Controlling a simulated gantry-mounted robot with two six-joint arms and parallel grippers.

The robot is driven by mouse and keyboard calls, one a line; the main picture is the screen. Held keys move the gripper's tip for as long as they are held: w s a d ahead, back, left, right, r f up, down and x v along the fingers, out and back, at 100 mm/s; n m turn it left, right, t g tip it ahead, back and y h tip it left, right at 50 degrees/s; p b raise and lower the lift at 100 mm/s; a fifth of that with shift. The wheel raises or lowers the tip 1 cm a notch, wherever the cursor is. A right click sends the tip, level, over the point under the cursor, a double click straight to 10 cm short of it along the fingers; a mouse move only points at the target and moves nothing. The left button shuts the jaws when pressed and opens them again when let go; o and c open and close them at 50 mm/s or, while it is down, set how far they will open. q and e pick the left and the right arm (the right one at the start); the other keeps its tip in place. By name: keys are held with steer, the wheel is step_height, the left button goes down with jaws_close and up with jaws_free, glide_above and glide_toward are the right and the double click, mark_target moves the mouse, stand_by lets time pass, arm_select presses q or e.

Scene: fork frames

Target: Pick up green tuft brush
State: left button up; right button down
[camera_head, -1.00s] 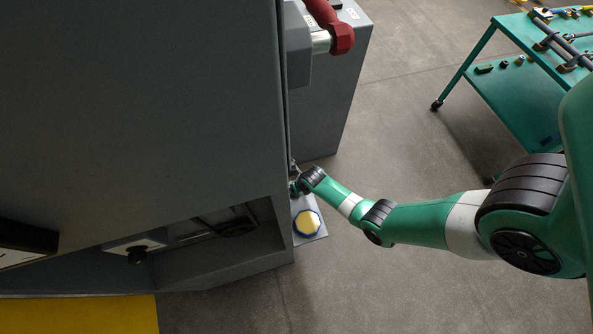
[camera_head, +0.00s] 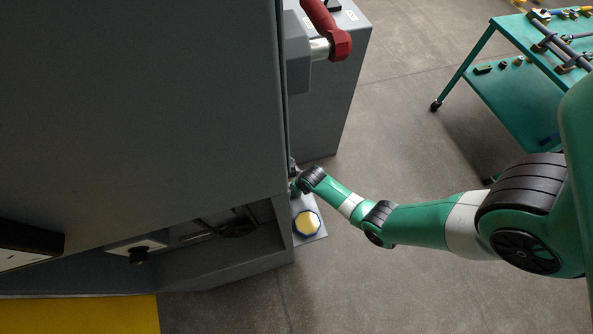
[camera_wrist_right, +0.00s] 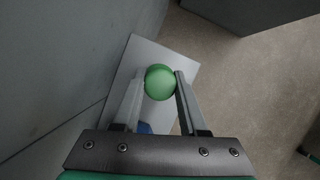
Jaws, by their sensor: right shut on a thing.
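The green tuft brush (camera_wrist_right: 160,82) shows in the right wrist view as a round green top between the two fingers. My right gripper (camera_wrist_right: 162,88) is shut on it, with one finger on each side. A light grey plate or shelf (camera_wrist_right: 139,58) lies beyond it. In the head view my right arm reaches in from the right, and its gripper (camera_head: 294,186) is at the edge of the grey cabinet, too small and partly hidden to show the brush. My left gripper is not in view.
A grey cabinet (camera_head: 140,120) fills the left. A small shelf holds a round yellow and blue-rimmed thing (camera_head: 306,223) close to my right gripper. A red handle (camera_head: 340,42) juts out above. A green cart (camera_head: 520,95) stands at the back right. Floor between is clear.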

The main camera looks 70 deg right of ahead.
step_height(320, 180, up, 3)
steer(key=shift+f+p, duration=0.15)
steer(key=shift+p, duration=0.45)
steer(key=s+a+r+p, duration=0.8)
steer(key=s+r+p, duration=0.1)
steer(key=s, duration=0.2)
steer(key=shift+s, duration=0.2)
steer(key=shift+a, duration=0.1)
